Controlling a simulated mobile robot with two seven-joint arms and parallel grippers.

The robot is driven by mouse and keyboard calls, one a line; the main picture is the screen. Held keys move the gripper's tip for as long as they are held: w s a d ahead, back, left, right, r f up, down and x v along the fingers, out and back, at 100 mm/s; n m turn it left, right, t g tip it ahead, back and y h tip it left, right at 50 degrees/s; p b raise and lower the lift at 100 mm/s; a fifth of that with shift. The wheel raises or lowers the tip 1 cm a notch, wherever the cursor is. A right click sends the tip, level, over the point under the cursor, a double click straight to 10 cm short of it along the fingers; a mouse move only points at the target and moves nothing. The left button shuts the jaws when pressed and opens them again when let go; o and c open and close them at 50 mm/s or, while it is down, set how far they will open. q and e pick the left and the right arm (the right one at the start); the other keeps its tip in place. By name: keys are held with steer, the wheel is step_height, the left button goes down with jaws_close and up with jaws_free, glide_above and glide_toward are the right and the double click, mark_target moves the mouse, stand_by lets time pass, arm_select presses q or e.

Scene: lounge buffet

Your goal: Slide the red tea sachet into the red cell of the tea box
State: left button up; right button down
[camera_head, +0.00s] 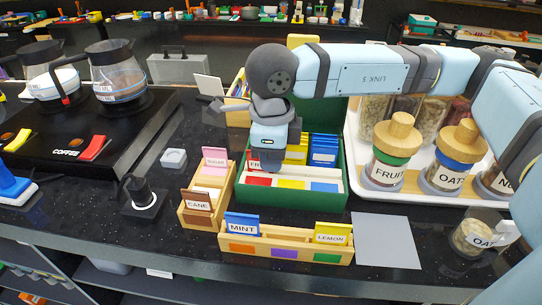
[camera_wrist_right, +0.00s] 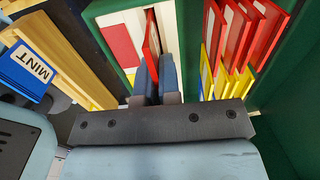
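The green tea box (camera_head: 290,196) stands on the counter, with a white front strip bearing red, yellow and blue patches. Behind it, red (camera_wrist_right: 235,30), yellow (camera_wrist_right: 220,82) and blue (camera_head: 323,152) sachets stand in rows. My right gripper (camera_wrist_right: 155,78) points down over the left part of the box. Its fingers are closed on a thin red sachet (camera_wrist_right: 151,38), held on edge beside the red patch (camera_wrist_right: 119,45) of the strip. In the head view my right wrist hides most of this area, and whether the sachet touches the box is unclear. My left gripper is not in view.
A wooden holder with MINT (camera_head: 241,224) and LEMON (camera_head: 333,232) cards stands in front of the box. A sugar and cane holder (camera_head: 196,217) stands left. A tray with jars (camera_head: 390,152) is right. A grey mat (camera_head: 386,242) lies bare.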

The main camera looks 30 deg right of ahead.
steer(key=shift+s+a+f, duration=0.15)
steer(key=shift+f, duration=0.55)
steer(key=c, duration=1.2)
jaws_free()
steer(key=shift+c, duration=0.2)
steer(key=shift+r, duration=0.7)
steer(key=shift+s+a+r+p, duration=0.15)
steer(key=shift+r+p, duration=0.1)
steer(key=shift+r, duration=0.35)
steer(key=shift+s+d+r+p, duration=0.15)
steer(key=shift+r+p, duration=0.1)
steer(key=shift+r, duration=0.35)
steer(key=shift+w+r+p, duration=0.4)
steer(key=shift+w+r, duration=0.15)
steer(key=shift+r, duration=0.3)
steer(key=shift+s+r, duration=0.2)
steer(key=shift+r, duration=0.35)
steer(key=shift+d, duration=0.2)
steer(key=shift+w, duration=0.1)
